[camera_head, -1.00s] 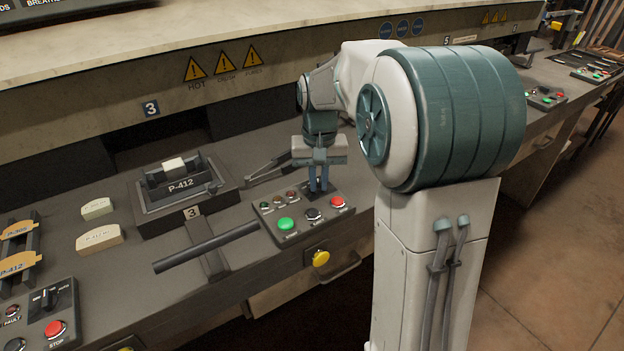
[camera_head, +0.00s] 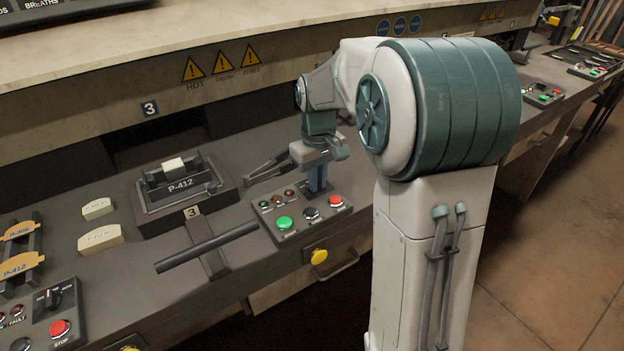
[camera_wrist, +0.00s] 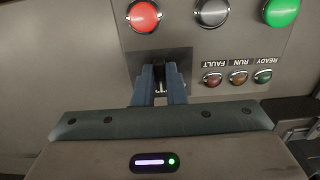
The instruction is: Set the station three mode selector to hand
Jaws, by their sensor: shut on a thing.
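My gripper (camera_head: 317,188) points down at the panel's back right corner, above the red button. In the wrist view the two blue-grey fingers (camera_wrist: 158,78) are close together over the selector's dark plate (camera_wrist: 184,58). They are shut on the selector knob, which they mostly hide. The knob's direction and its mode labels cannot be read.
The panel also has a red button (camera_wrist: 144,16), a black button (camera_wrist: 212,12), a green button (camera_wrist: 281,12) and small lamps (camera_wrist: 238,77). A yellow knob (camera_head: 319,256) is on the bench front.

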